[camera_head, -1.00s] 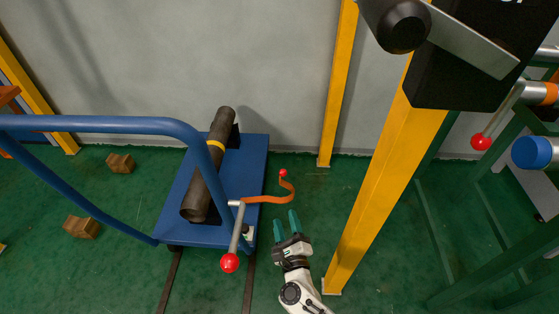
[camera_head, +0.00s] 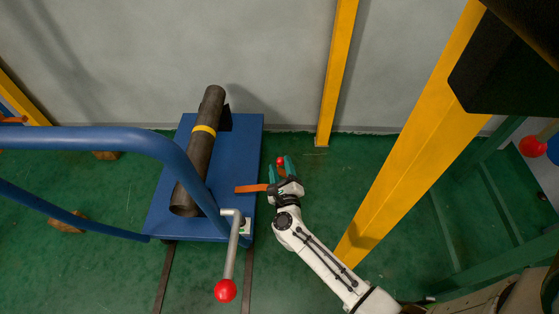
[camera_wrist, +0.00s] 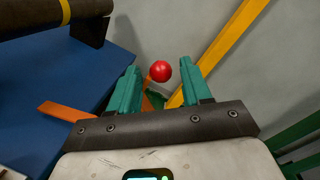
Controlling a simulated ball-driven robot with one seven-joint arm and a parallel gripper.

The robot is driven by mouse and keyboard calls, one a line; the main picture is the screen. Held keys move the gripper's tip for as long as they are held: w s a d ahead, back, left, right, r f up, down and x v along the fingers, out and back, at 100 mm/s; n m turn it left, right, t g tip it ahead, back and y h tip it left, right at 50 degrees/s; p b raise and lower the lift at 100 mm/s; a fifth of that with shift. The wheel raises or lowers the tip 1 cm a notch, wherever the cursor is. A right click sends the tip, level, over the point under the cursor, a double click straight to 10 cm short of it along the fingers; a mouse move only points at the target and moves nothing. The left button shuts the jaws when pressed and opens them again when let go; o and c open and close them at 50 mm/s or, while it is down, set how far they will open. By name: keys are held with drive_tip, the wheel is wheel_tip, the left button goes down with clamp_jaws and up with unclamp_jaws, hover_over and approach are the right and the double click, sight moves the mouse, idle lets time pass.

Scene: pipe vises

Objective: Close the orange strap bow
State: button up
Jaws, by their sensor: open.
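The orange strap bow (camera_head: 252,188) sticks out to the right from the blue cart, swung open away from the pipe. Its red ball knob (camera_head: 280,161) is at its far end. In the wrist view the red knob (camera_wrist: 161,71) shows between and just beyond my fingertips, and part of the orange strap (camera_wrist: 66,112) shows left of the fingers. My gripper (camera_head: 281,168) is open with green fingers, around or just behind the knob; I cannot tell whether they touch. My gripper hides the strap's middle. The dark pipe (camera_head: 196,163) with a yellow band lies on the cart.
The blue cart (camera_head: 240,150) has a blue tube handle (camera_head: 90,138) at left. A grey lever with a red ball (camera_head: 226,290) stands at its front right. Yellow posts (camera_head: 337,75) (camera_head: 415,140) rise to the right. Green floor between cart and posts is free.

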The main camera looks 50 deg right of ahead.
sight(281, 164)
drive_tip(key=shift+x, duration=1.55)
clamp_jaws()
drive_tip(key=shift+d, duration=0.1)
